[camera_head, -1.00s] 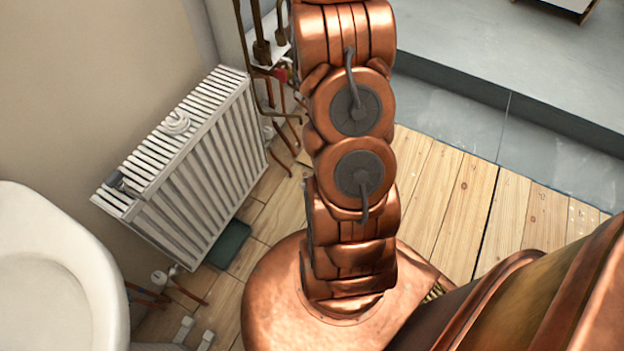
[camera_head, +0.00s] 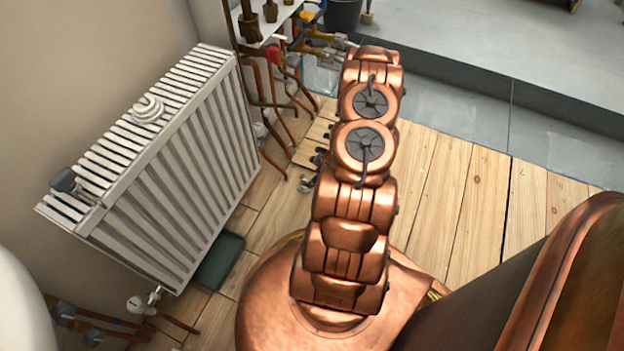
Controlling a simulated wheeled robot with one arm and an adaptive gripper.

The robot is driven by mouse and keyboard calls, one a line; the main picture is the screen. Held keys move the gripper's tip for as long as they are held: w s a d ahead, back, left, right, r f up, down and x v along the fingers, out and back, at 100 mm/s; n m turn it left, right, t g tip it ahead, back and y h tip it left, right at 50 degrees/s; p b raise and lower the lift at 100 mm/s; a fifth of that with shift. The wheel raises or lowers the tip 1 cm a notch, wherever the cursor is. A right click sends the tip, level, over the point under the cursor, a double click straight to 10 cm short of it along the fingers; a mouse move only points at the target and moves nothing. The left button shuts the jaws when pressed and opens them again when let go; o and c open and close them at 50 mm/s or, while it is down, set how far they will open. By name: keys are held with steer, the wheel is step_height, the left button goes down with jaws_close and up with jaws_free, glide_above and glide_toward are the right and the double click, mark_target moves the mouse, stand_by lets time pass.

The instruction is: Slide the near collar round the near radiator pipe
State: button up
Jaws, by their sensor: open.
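The white radiator (camera_head: 170,170) stands against the wall at the left. A white valve (camera_head: 137,304) and a short copper pipe (camera_head: 178,323) are at its near lower end. A white ringed piece (camera_head: 149,110) lies on the radiator's top; I cannot tell whether it is a collar. No collar shows clearly at the near pipe. Dark parts of my gripper (camera_head: 308,172) show just left of my copper arm, right of the radiator's far end. The jaws are open, with nothing visible between them; the arm hides much of the gripper.
Copper pipes (camera_head: 262,100) and a red handle (camera_head: 273,54) stand beyond the radiator. A dark green tray (camera_head: 220,262) lies beside its foot. Tools (camera_head: 62,312) lie on the floor at lower left. A wooden platform (camera_head: 455,190) is at the right, and a dark bucket (camera_head: 343,14) stands behind.

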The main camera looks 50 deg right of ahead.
mark_target(301, 185)
steer(key=shift+a+f, duration=0.2)
steer(key=shift+f, duration=0.3)
steer(key=shift+b+x, duration=2.9)
steer(key=shift+x, duration=1.5)
steer(key=shift+w+a, duration=0.1)
steer(key=c, duration=0.6)
steer(key=shift+w, duration=0.1)
